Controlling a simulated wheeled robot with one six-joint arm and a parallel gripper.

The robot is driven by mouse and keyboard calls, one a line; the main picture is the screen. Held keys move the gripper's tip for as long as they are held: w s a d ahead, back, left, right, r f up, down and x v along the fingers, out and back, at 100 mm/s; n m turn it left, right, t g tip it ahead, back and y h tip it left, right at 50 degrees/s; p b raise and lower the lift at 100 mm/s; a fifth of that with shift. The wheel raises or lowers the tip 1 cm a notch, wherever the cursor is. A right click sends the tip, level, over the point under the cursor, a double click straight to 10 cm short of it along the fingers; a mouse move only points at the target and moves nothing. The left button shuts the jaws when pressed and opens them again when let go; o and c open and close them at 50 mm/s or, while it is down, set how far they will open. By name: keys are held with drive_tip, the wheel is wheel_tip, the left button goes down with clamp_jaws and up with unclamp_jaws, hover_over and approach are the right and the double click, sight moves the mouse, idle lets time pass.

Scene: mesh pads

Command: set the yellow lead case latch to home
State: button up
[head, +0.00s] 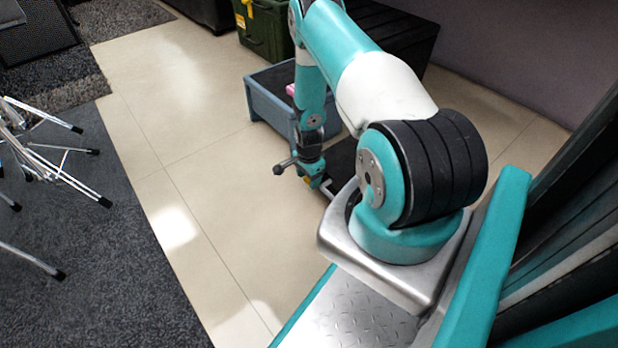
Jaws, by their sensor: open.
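A dark green case (268,32) stands on the floor at the top of the head view, partly behind my arm. Small yellow parts (240,21) show on its left side; I cannot tell whether one of them is the yellow latch, or its setting. My gripper (314,183) points down at the end of my teal and white arm, low near the floor and in front of a blue-grey box. It is open, with nothing seen between its fingers. It is small in the view, and my arm hides part of what lies behind it.
The open-topped blue-grey box (272,108) holds something pink (290,89). A large black box (400,32) stands behind it by the wall. Metal stand legs (60,170) spread over a dark carpet (90,260) at left. The tiled floor (180,130) between is clear.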

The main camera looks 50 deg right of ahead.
drive_tip(key=c, duration=0.9)
drive_tip(key=shift+o, duration=0.2)
drive_tip(key=shift+s+d+r+y+p, duration=0.15)
drive_tip(key=shift+d+r+y+p, duration=0.25)
drive_tip(key=shift+y, duration=0.3)
drive_tip(key=shift+d+t+y, duration=0.4)
drive_tip(key=shift+y, duration=0.4)
drive_tip(key=o, duration=0.9)
drive_tip(key=shift+c, duration=0.2)
